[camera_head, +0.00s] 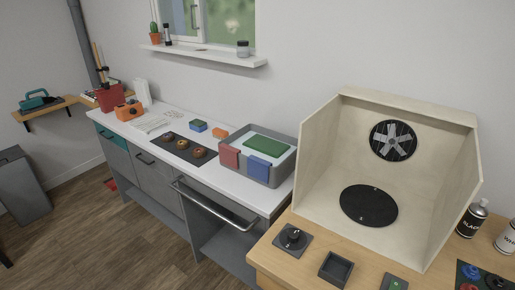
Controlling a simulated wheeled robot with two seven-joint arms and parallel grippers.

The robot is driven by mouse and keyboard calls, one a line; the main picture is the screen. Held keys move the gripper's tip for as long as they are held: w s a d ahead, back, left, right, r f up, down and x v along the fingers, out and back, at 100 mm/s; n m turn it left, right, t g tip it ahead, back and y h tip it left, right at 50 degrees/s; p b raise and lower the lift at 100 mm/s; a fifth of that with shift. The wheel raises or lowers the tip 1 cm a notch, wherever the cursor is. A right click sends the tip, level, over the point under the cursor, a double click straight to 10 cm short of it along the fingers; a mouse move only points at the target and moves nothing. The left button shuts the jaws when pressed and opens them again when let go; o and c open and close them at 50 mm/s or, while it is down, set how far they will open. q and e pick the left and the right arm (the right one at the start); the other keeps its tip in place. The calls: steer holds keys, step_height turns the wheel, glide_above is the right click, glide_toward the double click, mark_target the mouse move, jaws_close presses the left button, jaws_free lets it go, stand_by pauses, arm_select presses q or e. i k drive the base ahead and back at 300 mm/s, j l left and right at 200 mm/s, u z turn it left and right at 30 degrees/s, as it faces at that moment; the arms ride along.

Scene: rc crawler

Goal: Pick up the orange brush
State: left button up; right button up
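A small orange item (220,133), which may be the orange brush, lies on the white counter (225,182) of the grey cabinets. It is too small for me to make out bristles or a handle. It sits behind the dark panel, between a blue and green block (198,126) and the grey bin. A larger orange object (130,111) with a dark part on top stands further left on the counter. Neither of my grippers is in view.
A grey bin (270,180) with red and blue parts on its front holds a green pad. A dark panel (178,151) carries several brown rings. A wooden booth (455,130) with a dark disc and fan stands on the right table (310,262). Wood floor (95,245) lies open at left.

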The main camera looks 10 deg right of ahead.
mark_target(220, 134)
steer(key=i+j+z, duration=0.1)
steer(key=i+j, duration=0.15)
steer(key=j, duration=0.2)
steer(key=i+j+z, duration=0.1)
steer(key=i+j, duration=0.15)
steer(key=j, duration=0.25)
steer(key=i+j+z, duration=0.1)
steer(key=j, duration=0.35)
steer(key=i+j+z, duration=0.1)
steer(key=i+j, duration=0.2)
steer(key=j, duration=0.2)
steer(key=i+j+z, duration=0.1)
steer(key=j, duration=0.45)
steer(key=i+j+z, duration=0.1)
steer(key=j, duration=0.45)
steer(key=i+j+z, duration=0.1)
steer(key=i+j, duration=0.15)
steer(key=j, duration=0.3)
steer(key=i+j+z, duration=0.1)
steer(key=j, duration=0.45)
